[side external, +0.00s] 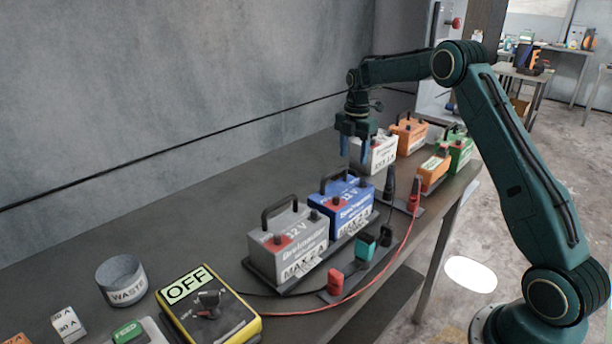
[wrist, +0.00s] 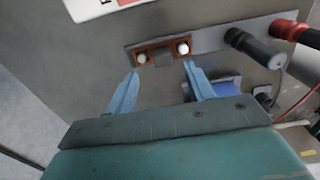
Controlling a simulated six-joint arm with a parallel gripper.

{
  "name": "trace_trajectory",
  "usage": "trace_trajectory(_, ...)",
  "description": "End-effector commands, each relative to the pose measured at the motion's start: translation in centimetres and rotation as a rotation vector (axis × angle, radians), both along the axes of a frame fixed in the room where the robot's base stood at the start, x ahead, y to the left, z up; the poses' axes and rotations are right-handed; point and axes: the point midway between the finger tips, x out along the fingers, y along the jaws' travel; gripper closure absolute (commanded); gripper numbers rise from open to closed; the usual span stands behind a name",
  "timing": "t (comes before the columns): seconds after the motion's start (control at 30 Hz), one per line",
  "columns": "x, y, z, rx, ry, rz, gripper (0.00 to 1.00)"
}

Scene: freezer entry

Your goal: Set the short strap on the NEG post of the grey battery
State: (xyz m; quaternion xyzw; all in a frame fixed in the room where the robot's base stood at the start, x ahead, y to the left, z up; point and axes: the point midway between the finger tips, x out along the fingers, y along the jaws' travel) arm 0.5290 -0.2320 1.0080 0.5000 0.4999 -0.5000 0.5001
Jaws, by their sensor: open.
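The grey battery (side external: 288,243) stands upright on a dark tray at the near end of the battery row. It has a black handle, a red patch around one post and a black post (side external: 314,215) at its right, probably NEG. My gripper (side external: 357,152) is open, pointing down beyond the blue battery, in front of the white one. In the wrist view, a short copper-brown piece with two pale round ends (wrist: 162,53), probably the short strap, lies on a grey plate just beyond my open fingertips (wrist: 161,68). Nothing is between the fingers. I cannot make the piece out in the side view.
A blue battery (side external: 342,204) stands beside the grey one. White (side external: 378,155), orange (side external: 408,135) and green (side external: 462,152) batteries stand farther back. Black (side external: 389,184) and red (side external: 414,196) clamps stand near the gripper. A yellow-edged OFF box (side external: 208,305) and waste cup (side external: 121,282) are at front left.

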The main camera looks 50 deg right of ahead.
Motion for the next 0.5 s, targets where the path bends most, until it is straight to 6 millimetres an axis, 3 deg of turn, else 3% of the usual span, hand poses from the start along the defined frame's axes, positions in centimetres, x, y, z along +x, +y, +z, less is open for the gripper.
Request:
trace_trajectory(0.3, -0.4, 0.2, -3.5, 0.001, 0.002, 0.000, 0.47)
trace_trajectory(0.5, -0.4, 0.2, -4.7, 0.001, 0.001, 0.000, 0.47)
